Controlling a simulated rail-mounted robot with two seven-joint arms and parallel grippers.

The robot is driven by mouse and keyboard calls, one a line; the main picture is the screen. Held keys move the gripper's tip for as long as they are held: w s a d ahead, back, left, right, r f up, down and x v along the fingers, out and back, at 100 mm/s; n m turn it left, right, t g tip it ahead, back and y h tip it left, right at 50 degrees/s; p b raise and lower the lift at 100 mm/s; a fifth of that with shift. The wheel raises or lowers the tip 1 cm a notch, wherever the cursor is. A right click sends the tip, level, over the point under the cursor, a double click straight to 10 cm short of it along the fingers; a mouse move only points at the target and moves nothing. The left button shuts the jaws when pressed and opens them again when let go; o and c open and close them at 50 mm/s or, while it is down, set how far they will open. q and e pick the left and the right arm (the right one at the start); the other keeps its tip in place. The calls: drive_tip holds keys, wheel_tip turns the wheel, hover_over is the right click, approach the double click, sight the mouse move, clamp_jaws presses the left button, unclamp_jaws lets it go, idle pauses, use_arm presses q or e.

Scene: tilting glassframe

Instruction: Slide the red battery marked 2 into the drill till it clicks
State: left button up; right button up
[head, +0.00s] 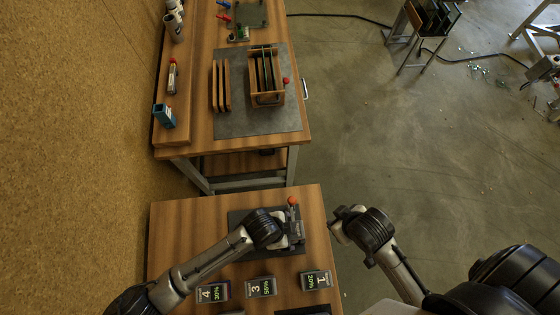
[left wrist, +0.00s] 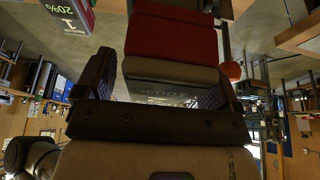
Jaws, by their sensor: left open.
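My left gripper (head: 291,235) is over the dark mat (head: 238,216) on the near table. In the left wrist view, its open fingers (left wrist: 158,92) stand on either side of the lower end of a red block (left wrist: 170,42). The block looks like the red battery, but no number shows on it. I cannot tell whether the fingers touch it. The drill cannot be made out; my left arm and gripper cover much of the mat. My right gripper (head: 338,226) is off the table's right edge, apart from everything; its jaws are too small to read.
Batteries marked 4 (head: 213,292), 3 (head: 261,287) and 1 (head: 316,280) lie along the table's near side. An orange ball (head: 293,200) is beside my left gripper. A farther bench holds a wooden rack (head: 281,98).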

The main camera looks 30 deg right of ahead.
use_arm(q)
drive_tip(key=shift+r, duration=0.1)
drive_tip(key=b+v, duration=0.1)
drive_tip(key=v, duration=1.2)
drive_tip(key=shift+r+b, duration=0.35)
drive_tip(key=shift+b, duration=0.05)
drive_tip(key=shift+a, duration=0.15)
